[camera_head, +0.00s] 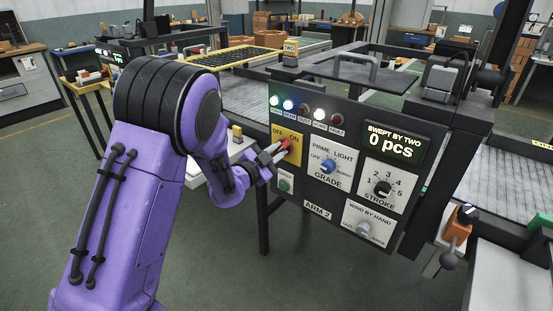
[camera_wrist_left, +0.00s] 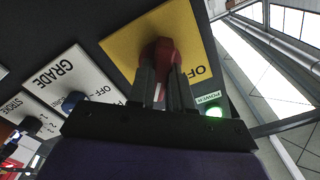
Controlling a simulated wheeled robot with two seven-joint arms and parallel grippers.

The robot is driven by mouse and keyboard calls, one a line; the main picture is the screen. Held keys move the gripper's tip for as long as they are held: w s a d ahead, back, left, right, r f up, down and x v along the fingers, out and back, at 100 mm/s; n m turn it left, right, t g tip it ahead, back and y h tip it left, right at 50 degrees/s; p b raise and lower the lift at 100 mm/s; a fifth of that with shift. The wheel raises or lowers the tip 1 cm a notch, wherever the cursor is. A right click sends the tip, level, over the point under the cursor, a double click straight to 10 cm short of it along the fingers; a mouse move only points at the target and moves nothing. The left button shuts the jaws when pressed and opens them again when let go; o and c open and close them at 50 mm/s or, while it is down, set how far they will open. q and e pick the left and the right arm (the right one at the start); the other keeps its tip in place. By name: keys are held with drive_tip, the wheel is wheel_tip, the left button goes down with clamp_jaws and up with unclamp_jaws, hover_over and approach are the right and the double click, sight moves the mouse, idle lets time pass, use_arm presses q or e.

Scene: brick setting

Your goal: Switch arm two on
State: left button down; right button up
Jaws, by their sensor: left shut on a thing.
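The arm two panel (camera_head: 318,205), labelled "ARM 2", faces me in the head view. Its yellow OFF/ON plate (camera_head: 293,155) carries a red switch knob (camera_head: 285,146). My left gripper (camera_head: 277,151) is at this plate, shut on the red knob. In the left wrist view, both dark fingers (camera_wrist_left: 166,88) close around the red knob (camera_wrist_left: 160,52) on the yellow plate (camera_wrist_left: 193,35). The fingers partly hide the knob, and I cannot tell which way it is turned. A green lamp (camera_wrist_left: 212,111) labelled "POWER" glows beside the plate. My right gripper is not in view.
The panel also has a GRADE knob (camera_head: 327,166), a STROKE knob (camera_head: 382,188), a WIND BY HAND knob (camera_head: 362,229) and a green button (camera_head: 285,185). The display (camera_head: 393,140) reads "0 pcs". An orange part with a handle (camera_head: 457,228) stands at the right.

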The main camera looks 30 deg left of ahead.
use_arm(q)
drive_tip(key=shift+f+m+b, duration=0.1)
drive_tip(key=shift+m+b, duration=0.4)
drive_tip(key=shift+m, duration=0.2)
drive_tip(key=c, duration=1)
unclamp_jaws()
drive_tip(key=shift+a, duration=0.1)
drive_tip(key=shift+c, duration=0.2)
drive_tip(key=shift+s, duration=0.1)
drive_tip(key=s+b, duration=0.2)
drive_tip(key=s, duration=0.8)
drive_tip(key=shift+s+a, duration=0.2)
drive_tip(key=shift+a, duration=0.2)
